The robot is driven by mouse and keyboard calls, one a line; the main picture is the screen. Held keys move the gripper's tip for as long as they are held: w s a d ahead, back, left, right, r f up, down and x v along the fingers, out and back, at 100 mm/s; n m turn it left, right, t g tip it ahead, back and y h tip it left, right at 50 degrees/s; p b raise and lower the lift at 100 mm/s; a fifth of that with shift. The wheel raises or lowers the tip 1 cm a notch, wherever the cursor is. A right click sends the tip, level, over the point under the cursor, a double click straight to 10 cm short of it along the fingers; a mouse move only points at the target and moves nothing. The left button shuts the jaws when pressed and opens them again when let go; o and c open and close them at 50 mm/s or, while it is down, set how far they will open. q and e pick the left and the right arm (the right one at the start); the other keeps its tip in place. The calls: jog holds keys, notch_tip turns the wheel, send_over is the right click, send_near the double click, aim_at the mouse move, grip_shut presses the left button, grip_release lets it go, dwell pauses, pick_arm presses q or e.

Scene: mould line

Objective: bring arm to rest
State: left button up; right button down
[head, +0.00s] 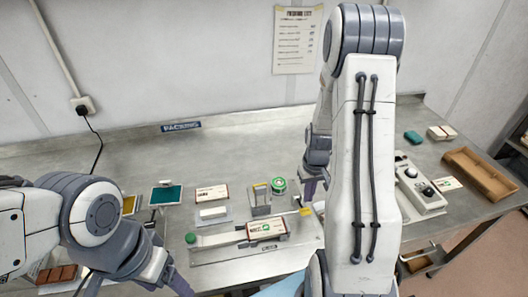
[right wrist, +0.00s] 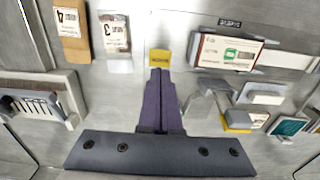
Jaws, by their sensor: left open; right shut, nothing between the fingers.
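My right arm (head: 352,180) stands tall in the middle of the head view and hides part of the bench. My right gripper (head: 309,188) points down beside it, its purple fingers partly hidden. In the right wrist view, the fingers (right wrist: 160,75) are together and empty, their tips close to a yellow tab (right wrist: 160,58); I cannot tell whether they touch. My left arm (head: 95,215) enters from the left, and its gripper (head: 180,286) is low at the bottom edge, largely out of frame. It is open.
A fixture with a white box (head: 267,229) and green knob (head: 190,238) lies between the grippers. A green-topped tin (head: 279,186) and teal pad (head: 166,194) stand behind. A control box (head: 420,188) and brown tray (head: 480,174) are right.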

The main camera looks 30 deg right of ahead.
jog(key=s+a+r+n+b, duration=0.1)
jog(key=a+r+n+b, duration=0.2)
jog(key=a, duration=0.7)
jog(key=s+a+r+n+b, duration=0.1)
jog(key=a+r+n+b, duration=0.15)
jog(key=a, duration=0.85)
jog(key=s+a+r+n+b, duration=0.1)
jog(key=s+a+n+b, duration=0.1)
jog(key=s+a, duration=0.3)
jog(key=s+a+r+n+y+b, duration=0.1)
jog(key=s+a+n+b, duration=0.1)
jog(key=s+a, duration=0.3)
jog(key=s, duration=0.4)
jog(key=shift+s+r, duration=0.15)
jog(key=shift+r, duration=0.1)
